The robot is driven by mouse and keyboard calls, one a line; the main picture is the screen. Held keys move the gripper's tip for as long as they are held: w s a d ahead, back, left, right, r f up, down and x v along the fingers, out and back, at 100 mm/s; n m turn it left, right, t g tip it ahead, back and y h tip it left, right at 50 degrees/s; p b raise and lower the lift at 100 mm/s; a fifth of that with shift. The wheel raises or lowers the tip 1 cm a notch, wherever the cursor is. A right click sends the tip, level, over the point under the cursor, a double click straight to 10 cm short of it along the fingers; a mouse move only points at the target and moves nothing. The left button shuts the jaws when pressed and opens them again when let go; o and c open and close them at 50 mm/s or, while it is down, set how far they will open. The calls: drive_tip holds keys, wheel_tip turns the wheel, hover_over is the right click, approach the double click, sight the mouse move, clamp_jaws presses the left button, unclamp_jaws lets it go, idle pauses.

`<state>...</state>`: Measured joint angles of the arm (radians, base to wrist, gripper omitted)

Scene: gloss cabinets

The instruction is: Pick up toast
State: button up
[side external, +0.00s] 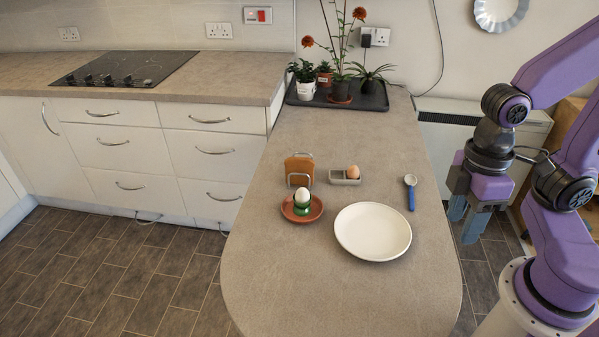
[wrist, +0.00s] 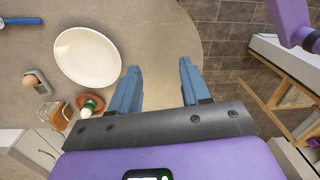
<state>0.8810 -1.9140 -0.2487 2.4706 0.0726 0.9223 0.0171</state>
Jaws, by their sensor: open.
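The toast (side external: 299,167) is brown and stands upright in a small metal wire rack (side external: 299,181) near the middle of the counter. In the wrist view, the toast (wrist: 58,118) is at the lower left, partly hidden by my gripper's body. My gripper (side external: 463,218) is at the right, beyond the counter's right edge and well apart from the toast. In the wrist view, its blue fingers (wrist: 159,85) are spread, with nothing between them.
In front of the toast are a white egg (side external: 302,196) in a green cup on a terracotta saucer (side external: 288,209) and a white plate (side external: 373,250). A holder (side external: 340,180) with a brown egg and a blue-handled spoon (side external: 411,199) lie to the right. Plants stand on a dark tray (side external: 300,101) behind.

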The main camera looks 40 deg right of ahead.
drive_tip(key=w+a+f+m+g+y, duration=0.2)
drive_tip(key=w+a+m+g+y, duration=0.3)
drive_tip(key=w+m, duration=0.65)
drive_tip(key=m+t+y, duration=0.5)
drive_tip(key=m+t, duration=1)
drive_tip(key=m, duration=1.1)
approach(304, 158)
drive_tip(key=x, duration=1.2)
drive_tip(key=shift+a, duration=0.15)
clamp_jaws()
